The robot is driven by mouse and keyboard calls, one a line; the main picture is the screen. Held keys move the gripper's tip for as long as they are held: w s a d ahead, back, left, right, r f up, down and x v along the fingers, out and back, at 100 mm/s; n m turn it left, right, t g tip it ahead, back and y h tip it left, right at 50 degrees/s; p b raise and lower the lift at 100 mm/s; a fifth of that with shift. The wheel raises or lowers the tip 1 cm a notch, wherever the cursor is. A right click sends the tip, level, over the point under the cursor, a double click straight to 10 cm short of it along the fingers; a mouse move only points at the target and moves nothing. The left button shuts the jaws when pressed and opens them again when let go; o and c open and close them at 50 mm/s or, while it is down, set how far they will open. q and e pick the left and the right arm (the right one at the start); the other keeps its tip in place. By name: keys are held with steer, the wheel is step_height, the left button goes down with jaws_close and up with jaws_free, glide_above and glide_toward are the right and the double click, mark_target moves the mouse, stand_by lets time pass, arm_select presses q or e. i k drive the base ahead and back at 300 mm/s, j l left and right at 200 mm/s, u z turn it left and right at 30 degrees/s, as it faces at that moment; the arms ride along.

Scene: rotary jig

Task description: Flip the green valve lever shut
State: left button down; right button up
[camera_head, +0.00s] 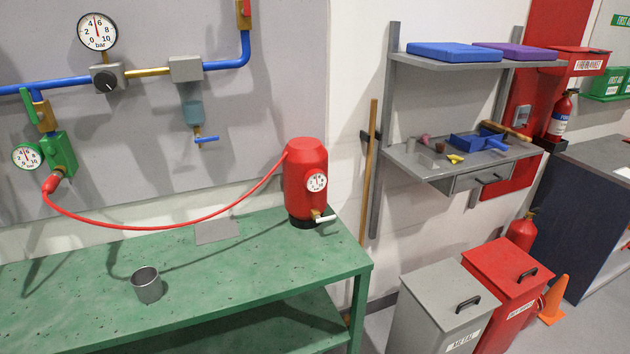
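The green valve lever (27,104) is near the left edge of the head view. It stands close to upright, leaning slightly, beside the brass valve body (45,116) and roughly in line with it. The brass valve hangs below the blue pipe (50,86), above a green block (60,152) with a round gauge (27,156). A red hose (150,228) runs from the green block to a red tank (305,178) on the bench. Neither of my grippers is in view.
A green bench (240,285) stands below the wall panel, with a metal cup (146,285) and a grey plate (217,231) on it. A grey regulator (107,78) and a blue-handled drain (206,140) are right of the lever. Bins (445,300) stand right.

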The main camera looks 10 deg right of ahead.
mark_target(25, 93)
steer(key=i+j+u, duration=0.25)
steer(key=u, duration=0.25)
steer(key=i+j+u, duration=0.45)
steer(key=k+j+u, duration=0.2)
steer(key=i+j, duration=0.05)
steer(key=j, duration=0.05)
